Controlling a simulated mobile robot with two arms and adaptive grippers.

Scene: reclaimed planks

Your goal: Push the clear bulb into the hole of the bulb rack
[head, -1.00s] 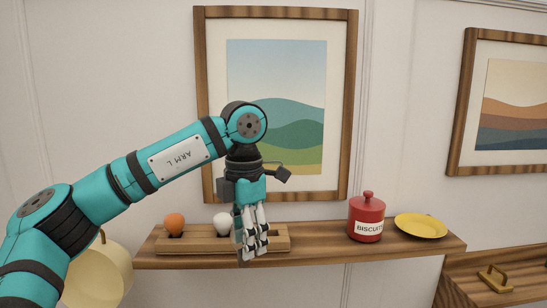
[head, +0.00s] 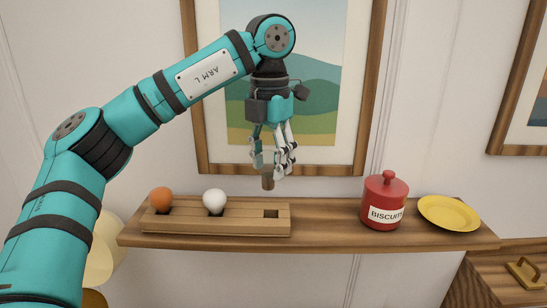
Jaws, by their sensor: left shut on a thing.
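The bulb rack (head: 235,228) is a long wooden block on the wall shelf. An orange bulb (head: 161,198) sits at its left end and a white bulb (head: 215,200) sits near its middle. A dark, square hole (head: 271,213) at its right end is empty. My left gripper (head: 268,165) points down above this hole, shut on the clear bulb. The bulb's brownish base (head: 268,182) shows below the fingertips, apart from the rack. The glass is mostly hidden by the fingers. My right gripper is not in view.
A red biscuit jar (head: 385,202) and a yellow plate (head: 449,212) stand on the wooden shelf (head: 330,228) to the right of the rack. A framed picture (head: 368,110) hangs behind my left gripper. The shelf between rack and jar is clear.

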